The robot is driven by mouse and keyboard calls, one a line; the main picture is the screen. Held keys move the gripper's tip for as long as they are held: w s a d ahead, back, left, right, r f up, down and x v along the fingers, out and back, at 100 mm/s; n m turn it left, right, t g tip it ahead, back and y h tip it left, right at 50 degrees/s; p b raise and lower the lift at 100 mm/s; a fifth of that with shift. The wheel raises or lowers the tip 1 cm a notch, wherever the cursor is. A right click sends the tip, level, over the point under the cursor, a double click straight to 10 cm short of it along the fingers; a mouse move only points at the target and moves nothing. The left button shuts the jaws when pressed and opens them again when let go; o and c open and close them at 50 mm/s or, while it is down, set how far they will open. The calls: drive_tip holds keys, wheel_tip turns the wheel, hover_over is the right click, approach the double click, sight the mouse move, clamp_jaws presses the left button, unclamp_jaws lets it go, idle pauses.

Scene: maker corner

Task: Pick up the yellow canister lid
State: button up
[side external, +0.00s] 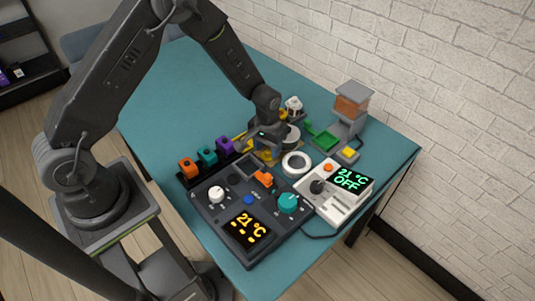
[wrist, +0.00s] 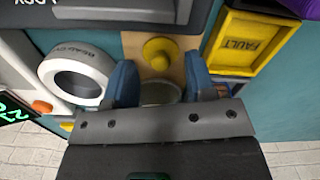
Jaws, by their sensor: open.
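A round yellow knob-like piece (wrist: 159,53) sits on a tan board (wrist: 136,46) in the wrist view, just beyond and between my fingertips. It looks like the yellow canister lid, but I cannot tell for sure. My gripper (wrist: 160,80) is open, with one blue finger on each side and nothing clamped. A round grey-green top (wrist: 160,92) shows between the fingers, partly hidden by the gripper body. In the side external view my gripper (side external: 267,150) points down low over the tan board, behind the dark control panel; it hides most of what lies beneath it.
A white ring (wrist: 75,77) lies close beside one finger; a yellow FAULT tray (wrist: 246,43) is on the other side. The dark control panel (side external: 225,215), white 21 °C OFF unit (side external: 337,200), green tray (side external: 322,138) and grey dispenser (side external: 350,104) crowd around. The teal table's far left is clear.

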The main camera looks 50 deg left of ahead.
drive_tip(key=shift+f, duration=0.65)
drive_tip(key=shift+c, duration=0.4)
clamp_jaws()
